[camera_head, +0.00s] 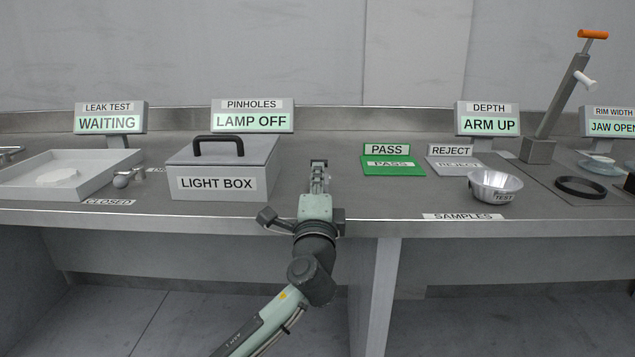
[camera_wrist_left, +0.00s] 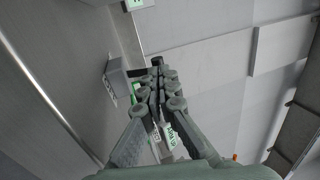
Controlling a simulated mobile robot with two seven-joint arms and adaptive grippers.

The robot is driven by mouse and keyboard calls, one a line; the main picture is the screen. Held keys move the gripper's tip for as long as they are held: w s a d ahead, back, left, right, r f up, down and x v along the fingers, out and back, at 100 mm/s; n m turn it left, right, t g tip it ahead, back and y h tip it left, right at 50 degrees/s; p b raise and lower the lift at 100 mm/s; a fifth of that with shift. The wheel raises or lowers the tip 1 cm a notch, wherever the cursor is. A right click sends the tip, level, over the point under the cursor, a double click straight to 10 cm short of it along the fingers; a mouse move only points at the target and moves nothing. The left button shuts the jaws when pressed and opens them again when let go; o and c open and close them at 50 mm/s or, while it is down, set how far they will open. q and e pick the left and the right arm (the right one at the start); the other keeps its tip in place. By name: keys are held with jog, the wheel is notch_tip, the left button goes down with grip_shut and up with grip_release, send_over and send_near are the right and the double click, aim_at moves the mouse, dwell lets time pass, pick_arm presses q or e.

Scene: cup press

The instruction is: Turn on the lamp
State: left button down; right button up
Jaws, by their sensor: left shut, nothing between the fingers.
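The light box (camera_head: 217,183) is a grey box with a black handle (camera_head: 219,144) on its lid, standing on the bench in the head view. Behind it a display (camera_head: 252,117) under the word PINHOLES reads LAMP OFF. My left gripper (camera_head: 319,164) is shut and empty, to the right of the light box and apart from it, over the bench. Its closed fingers also show in the left wrist view (camera_wrist_left: 157,68). No lamp switch can be made out. My right gripper is not in view.
A white tray (camera_head: 107,180) and small tap (camera_head: 122,180) are left of the box. A green PASS mat (camera_head: 394,168), a REJECT mat (camera_head: 457,170), a metal cup (camera_head: 496,184), a black ring (camera_head: 581,187) and a lever press (camera_head: 558,95) are to the right.

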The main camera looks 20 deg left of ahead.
pick_arm(q)
jog(key=shift+w+r, duration=0.1)
jog(key=shift+r, duration=0.05)
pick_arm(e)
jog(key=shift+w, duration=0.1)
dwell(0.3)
pick_arm(q)
jog(key=shift+w+r, duration=0.1)
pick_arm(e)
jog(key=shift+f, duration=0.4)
